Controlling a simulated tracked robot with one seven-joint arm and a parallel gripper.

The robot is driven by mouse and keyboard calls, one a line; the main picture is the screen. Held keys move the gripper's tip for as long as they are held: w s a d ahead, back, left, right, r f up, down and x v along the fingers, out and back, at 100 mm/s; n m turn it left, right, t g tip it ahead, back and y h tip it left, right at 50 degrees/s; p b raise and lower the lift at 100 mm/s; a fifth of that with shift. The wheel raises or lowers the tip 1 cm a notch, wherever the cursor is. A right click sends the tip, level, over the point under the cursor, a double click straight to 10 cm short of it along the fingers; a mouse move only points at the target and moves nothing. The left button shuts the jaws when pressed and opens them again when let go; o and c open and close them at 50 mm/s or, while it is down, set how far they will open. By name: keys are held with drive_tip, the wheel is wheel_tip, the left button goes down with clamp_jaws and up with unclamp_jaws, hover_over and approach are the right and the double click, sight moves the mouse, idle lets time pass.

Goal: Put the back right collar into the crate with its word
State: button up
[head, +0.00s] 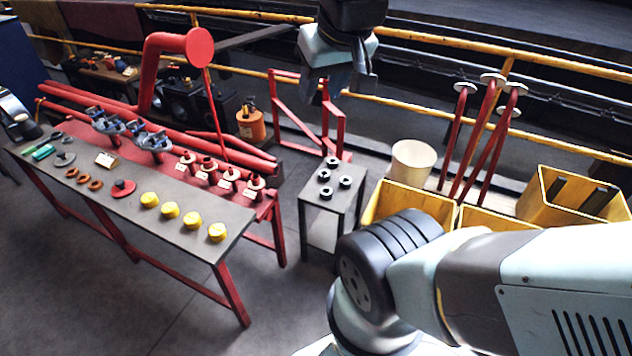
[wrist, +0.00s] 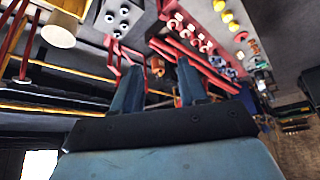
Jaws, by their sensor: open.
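Several black collars stand apart on a small grey side table (head: 313,192) right of the workbench. The rearmost collar is (head: 332,162), the rightmost collar is (head: 345,181), and others lie to the left and front. In the wrist view the same collars (wrist: 124,10) show at the top, beyond my fingers. My gripper (head: 345,90) is raised in the air behind the small table, open and empty. Its two fingers also show apart in the wrist view (wrist: 158,80). Yellow crates (head: 412,203) stand on the right, partly hidden by my arm. I can read no words on them.
The long workbench (head: 190,238) on the left bears yellow knobs (head: 170,210), red fittings and clamps. A cream bucket (head: 413,163) and red posts (head: 455,130) stand behind the crates. A far-right crate (head: 560,212) holds dark bars. A yellow railing runs behind.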

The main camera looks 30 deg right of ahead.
drive_tip(key=o, duration=0.3)
drive_tip(key=shift+w, duration=0.25)
drive_tip(key=o, duration=0.5)
drive_tip(key=w+d+f, duration=0.1)
drive_tip(key=w+f, duration=0.1)
drive_tip(key=w, duration=0.5)
drive_tip(key=shift+w+d+f+m, duration=0.2)
drive_tip(key=shift+f+m, duration=0.1)
drive_tip(key=shift+m, duration=0.1)
drive_tip(key=w+d+f+m+g+h, duration=0.1)
drive_tip(key=w+d+f, duration=0.3)
drive_tip(key=w+f, duration=0.5)
drive_tip(key=w+d+f+m, duration=0.2)
drive_tip(key=w+d+f, duration=0.1)
drive_tip(key=w+f, duration=0.55)
drive_tip(key=w+d+f, duration=0.2)
drive_tip(key=d+f, duration=0.1)
drive_tip(key=f, duration=1)
drive_tip(key=w+d+f+m, duration=0.1)
drive_tip(key=d+f, duration=0.3)
drive_tip(key=f, duration=0.9)
drive_tip(key=w+d+f+m+h, duration=0.1)
drive_tip(key=w+d+f, duration=0.2)
drive_tip(key=f, duration=0.9)
drive_tip(key=shift+w+d+f+g, duration=0.1)
drive_tip(key=shift+d+f+g, duration=0.3)
drive_tip(key=shift+d, duration=0.2)
drive_tip(key=shift+x, duration=2.85)
